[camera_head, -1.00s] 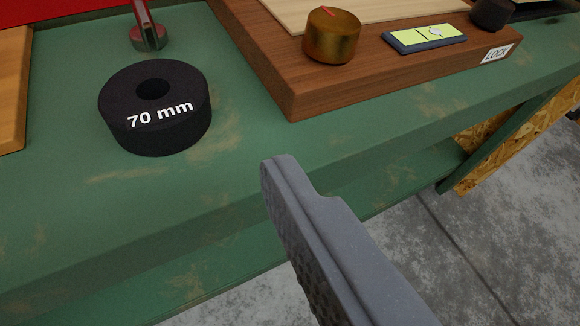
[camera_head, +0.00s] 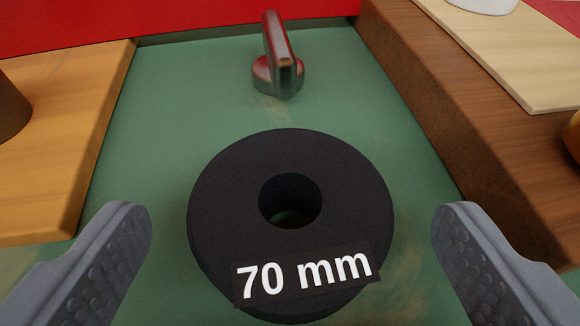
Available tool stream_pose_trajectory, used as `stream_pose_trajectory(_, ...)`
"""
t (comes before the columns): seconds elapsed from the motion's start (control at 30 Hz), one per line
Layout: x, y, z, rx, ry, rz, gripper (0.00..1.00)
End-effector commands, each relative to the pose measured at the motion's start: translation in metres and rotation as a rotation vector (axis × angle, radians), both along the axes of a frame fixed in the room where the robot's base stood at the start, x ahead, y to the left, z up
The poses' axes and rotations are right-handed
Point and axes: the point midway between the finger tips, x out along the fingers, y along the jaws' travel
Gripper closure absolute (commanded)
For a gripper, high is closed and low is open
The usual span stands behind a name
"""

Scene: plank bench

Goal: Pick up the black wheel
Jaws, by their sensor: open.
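The black wheel (camera_head: 225,215) lies flat on the green bench, with a round hole through its middle and a white "70 mm" label on its near side. It sits low in the middle of the view. My gripper (camera_head: 290,222) is open, with one grey studded finger to the left of the wheel and one to the right. Gaps show between the wheel and both fingers. Nothing is held.
A metal piece with an upright handle (camera_head: 279,72) stands behind the wheel. A red surface (camera_head: 170,18) is at the back.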

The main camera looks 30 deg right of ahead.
Motion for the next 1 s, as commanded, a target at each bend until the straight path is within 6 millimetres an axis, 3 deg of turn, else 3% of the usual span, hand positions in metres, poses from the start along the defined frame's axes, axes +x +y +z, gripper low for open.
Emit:
stream_pose_trajectory(0.2,0.024,-0.014,-0.01,-0.002,-0.001,-0.002,0.14)
stream_pose_trajectory(0.47,0.027,-0.015,-0.011,0.0,-0.001,0.0,0.14)
stream_pose_trajectory(0.6,0.027,-0.015,-0.011,-0.001,-0.001,-0.001,0.53)
stream_pose_trajectory(0.67,0.027,-0.015,-0.011,-0.001,-0.001,-0.001,0.65)
stream_pose_trajectory(1.0,0.027,-0.015,-0.009,0.0,-0.001,-0.001,0.65)
